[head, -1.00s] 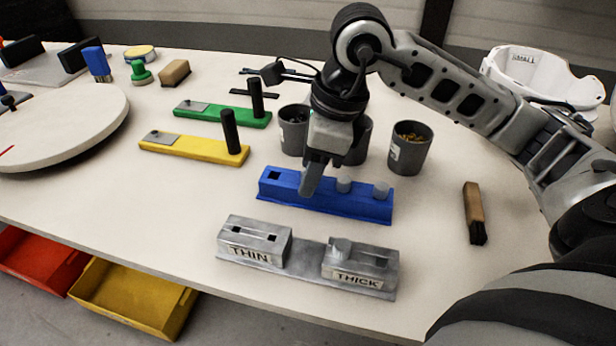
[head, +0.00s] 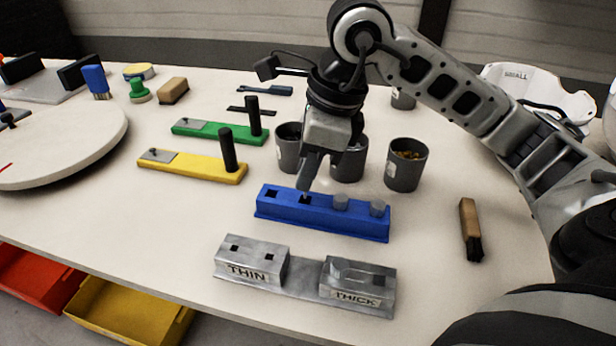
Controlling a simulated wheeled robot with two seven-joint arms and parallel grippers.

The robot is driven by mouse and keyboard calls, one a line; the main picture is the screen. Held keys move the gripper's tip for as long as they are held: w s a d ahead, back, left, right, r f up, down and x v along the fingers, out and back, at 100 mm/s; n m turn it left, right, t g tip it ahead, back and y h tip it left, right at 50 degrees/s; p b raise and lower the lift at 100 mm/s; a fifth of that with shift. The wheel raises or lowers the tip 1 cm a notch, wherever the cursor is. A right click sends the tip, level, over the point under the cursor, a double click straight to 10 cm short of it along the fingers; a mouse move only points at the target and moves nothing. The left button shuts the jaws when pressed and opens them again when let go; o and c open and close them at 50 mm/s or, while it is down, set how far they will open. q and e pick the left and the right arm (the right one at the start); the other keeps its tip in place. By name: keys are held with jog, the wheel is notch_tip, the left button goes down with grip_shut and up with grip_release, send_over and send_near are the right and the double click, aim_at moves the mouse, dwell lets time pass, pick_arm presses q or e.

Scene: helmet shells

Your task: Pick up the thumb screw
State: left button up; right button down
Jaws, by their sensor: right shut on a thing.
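A blue block (head: 322,223) lies mid-table with two dark square holes at its left and two grey knobs, one here (head: 341,202) and one here (head: 377,208), at its right. The knobs look like thumb screw heads. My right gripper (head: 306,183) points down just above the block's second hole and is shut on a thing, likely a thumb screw. The fingers hide most of it. My left gripper is out of view.
A grey fixture marked THIN and THICK (head: 302,285) stands in front of the block. Grey cups, one here (head: 407,172), stand behind and right. Yellow (head: 190,168) and green (head: 205,130) bars lie left; a brush (head: 469,225) lies right. The front right table is clear.

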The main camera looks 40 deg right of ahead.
pick_arm(q)
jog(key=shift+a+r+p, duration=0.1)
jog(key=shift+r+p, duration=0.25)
jog(key=shift+p, duration=0.95)
pick_arm(e)
jog(key=s+a+r, duration=0.9)
jog(key=a, duration=0.1)
jog(key=shift+s+r, duration=0.35)
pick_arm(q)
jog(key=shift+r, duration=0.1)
